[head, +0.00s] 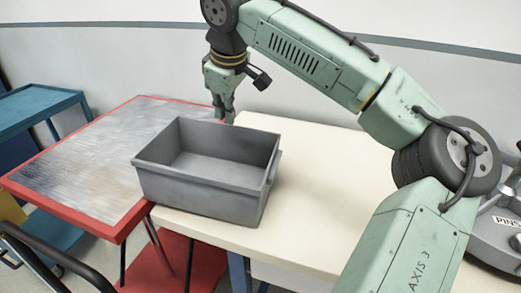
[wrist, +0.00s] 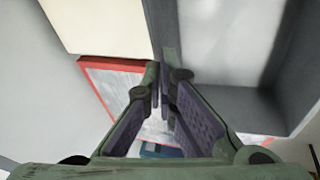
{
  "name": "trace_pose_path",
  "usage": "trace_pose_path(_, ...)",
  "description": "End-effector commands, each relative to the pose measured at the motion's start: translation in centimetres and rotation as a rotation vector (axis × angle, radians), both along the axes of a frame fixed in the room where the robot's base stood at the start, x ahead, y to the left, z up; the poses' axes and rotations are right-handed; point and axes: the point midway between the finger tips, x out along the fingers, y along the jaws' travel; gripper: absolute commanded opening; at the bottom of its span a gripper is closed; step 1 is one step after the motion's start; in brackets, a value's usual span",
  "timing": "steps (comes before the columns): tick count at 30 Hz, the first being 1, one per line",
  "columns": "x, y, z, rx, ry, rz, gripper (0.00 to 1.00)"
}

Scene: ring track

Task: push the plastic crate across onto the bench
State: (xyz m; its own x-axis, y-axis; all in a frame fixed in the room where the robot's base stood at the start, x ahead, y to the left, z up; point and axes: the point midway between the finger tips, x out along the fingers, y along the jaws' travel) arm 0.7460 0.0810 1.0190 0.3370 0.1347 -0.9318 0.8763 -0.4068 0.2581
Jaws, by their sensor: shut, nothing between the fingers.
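The grey plastic crate (head: 203,190) is open-topped, empty and upright. It sits across the join of a cream-topped table (head: 325,170) and a red-rimmed table with a worn metal top (head: 85,165); its base mostly hides the join. My gripper (head: 226,117) is shut and empty, pointing down just behind the crate's far wall in the head view. In the wrist view the closed fingertips (wrist: 164,75) are close to the crate's grey wall (wrist: 250,110); I cannot tell whether they touch. The frames do not show which table is the bench.
A blue table (head: 38,105) stands at the far left and a red platform (head: 180,262) lies below. A black rail (head: 35,255) is at the lower left. A grey machine (head: 495,225) is at the right. The cream top is clear right of the crate.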

Motion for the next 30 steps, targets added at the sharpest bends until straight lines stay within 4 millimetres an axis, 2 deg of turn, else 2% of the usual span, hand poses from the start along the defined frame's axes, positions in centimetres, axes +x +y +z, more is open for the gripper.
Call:
trace_pose_path(1, -2.1, -0.4, -0.8, -0.036, 0.095, 0.009, 0.0)
trace_pose_path(3, -4.8, -1.2, -1.4, -0.083, 0.208, 0.023, 0.0)
trace_pose_path(7, -7.5, -2.1, -1.7, -0.135, 0.322, 0.042, 0.0)
trace_pose_path(11, -8.0, -2.4, -2.4, -0.149, 0.348, 0.046, 0.0)
trace_pose_path(14, -8.0, -2.5, -3.7, -0.148, 0.347, 0.046, 0.0)
trace_pose_path(26, -8.0, -2.5, -12.0, -0.148, 0.345, 0.046, 0.0)
trace_pose_path(27, -8.2, -3.4, -11.4, -0.148, 0.342, 0.04, 0.0)
trace_pose_path(30, -8.7, -4.7, -11.5, -0.147, 0.341, 0.04, 0.0)
